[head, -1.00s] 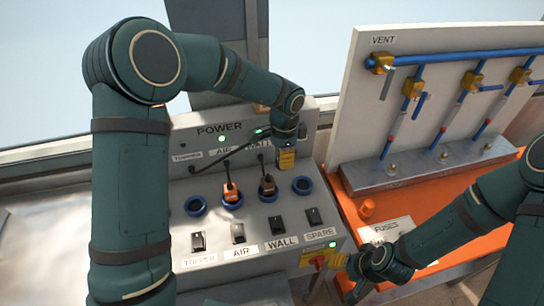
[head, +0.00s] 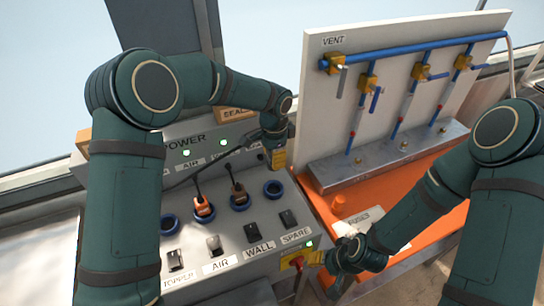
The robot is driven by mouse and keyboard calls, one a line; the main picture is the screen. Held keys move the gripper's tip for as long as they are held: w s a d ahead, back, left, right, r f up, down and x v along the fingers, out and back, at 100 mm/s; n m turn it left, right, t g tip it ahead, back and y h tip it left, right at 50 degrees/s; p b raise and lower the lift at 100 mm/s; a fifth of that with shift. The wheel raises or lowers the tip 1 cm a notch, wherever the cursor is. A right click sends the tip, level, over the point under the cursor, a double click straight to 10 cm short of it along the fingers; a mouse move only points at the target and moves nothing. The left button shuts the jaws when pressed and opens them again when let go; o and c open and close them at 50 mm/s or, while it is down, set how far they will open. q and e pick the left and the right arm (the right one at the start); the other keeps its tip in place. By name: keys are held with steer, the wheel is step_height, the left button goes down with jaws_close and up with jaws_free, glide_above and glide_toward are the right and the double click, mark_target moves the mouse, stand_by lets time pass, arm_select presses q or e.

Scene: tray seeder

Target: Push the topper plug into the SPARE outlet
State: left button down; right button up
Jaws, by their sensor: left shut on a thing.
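The grey power panel (head: 225,238) has a row of blue-ringed outlets. The SPARE outlet (head: 273,189), at the right end, is empty, and so is the TOPPER outlet (head: 169,224) at the left end. Orange plugs stand in the AIR (head: 204,208) and WALL (head: 239,199) outlets. My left gripper (head: 279,159), with yellow fingers, is shut just above and behind the SPARE outlet. The topper plug in it is hidden by the fingers; a dark cord leads toward it from the left. My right gripper (head: 314,257) is low by the panel's right front corner; its jaw opening is unclear.
A red knob (head: 297,262) is on the panel's front beside my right gripper. Several switches stand below the outlets. To the right are an orange bench (head: 398,178), a FUSES box (head: 368,224) and the white VENT board (head: 395,105) with blue pipes.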

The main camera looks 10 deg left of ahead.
arm_select(q)
steer(key=shift+f+b, duration=3.55)
steer(key=shift+f, duration=2)
steer(key=shift+f+b, duration=0.45)
steer(key=shift+f, duration=0.2)
steer(key=c, duration=0.5)
jaws_free()
steer(key=shift+c, duration=0.2)
step_height(320, 180, up, 12)
steer(key=shift+r, duration=0.1)
